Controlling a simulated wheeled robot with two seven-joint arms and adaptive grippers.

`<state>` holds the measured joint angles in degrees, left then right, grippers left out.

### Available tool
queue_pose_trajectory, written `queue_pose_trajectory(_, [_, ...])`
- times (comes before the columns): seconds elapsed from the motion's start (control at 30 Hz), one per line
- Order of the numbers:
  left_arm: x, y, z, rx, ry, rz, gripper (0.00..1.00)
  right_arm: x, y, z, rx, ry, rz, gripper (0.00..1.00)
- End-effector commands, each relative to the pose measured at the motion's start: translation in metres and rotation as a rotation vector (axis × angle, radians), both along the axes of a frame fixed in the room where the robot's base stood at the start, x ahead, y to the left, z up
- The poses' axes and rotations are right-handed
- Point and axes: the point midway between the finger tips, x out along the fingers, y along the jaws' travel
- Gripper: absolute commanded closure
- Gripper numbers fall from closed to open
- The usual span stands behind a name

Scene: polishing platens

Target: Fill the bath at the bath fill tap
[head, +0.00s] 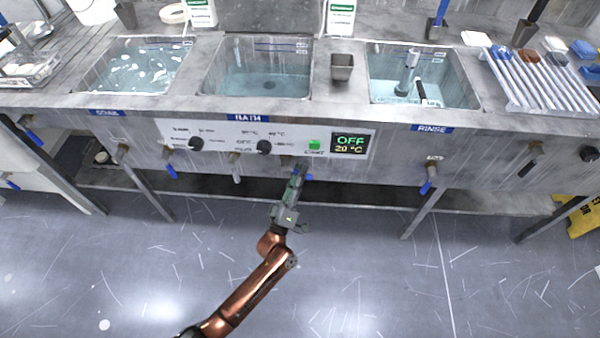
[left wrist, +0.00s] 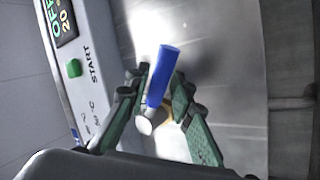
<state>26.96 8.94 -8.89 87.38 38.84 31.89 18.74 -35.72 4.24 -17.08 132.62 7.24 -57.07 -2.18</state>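The bath basin (head: 255,80) is the middle sink, above the blue BATH label (head: 250,118). Its inside looks bluish at the bottom, with a dark round spot; I cannot tell the water depth. The front panel (head: 265,140) carries knobs, a green START button (head: 314,146) and a display (head: 350,145) reading OFF and 20 °C. My left gripper (head: 297,175) is below the panel's right part, at a tap. In the left wrist view a blue tap handle (left wrist: 162,75) with a pale end lies between my open, green-padded fingers (left wrist: 160,100). My right gripper is not in view.
A second tap (head: 236,170) hangs under the panel to the left. The rinse basin (head: 425,80) stands right and another basin (head: 140,65) left, with blue-handled taps (head: 428,182) below. Table legs stand at both sides. The floor in front is clear.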

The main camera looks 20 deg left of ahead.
Motion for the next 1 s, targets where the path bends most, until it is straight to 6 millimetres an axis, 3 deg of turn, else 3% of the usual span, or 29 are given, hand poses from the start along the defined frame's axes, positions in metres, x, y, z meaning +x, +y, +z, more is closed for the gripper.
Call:
queue_pose_trajectory(0.27, [-0.005,-0.001,-0.003,0.002,0.001,-0.001,0.79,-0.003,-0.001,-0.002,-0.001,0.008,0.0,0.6])
queue_pose_trajectory(0.7, [-0.077,-0.002,-0.042,0.002,0.003,0.001,0.79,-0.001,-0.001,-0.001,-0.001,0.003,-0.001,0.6])
queue_pose_trajectory(1.0, [-0.104,-0.003,-0.056,0.001,-0.001,0.0,0.79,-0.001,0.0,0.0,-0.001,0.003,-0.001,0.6])
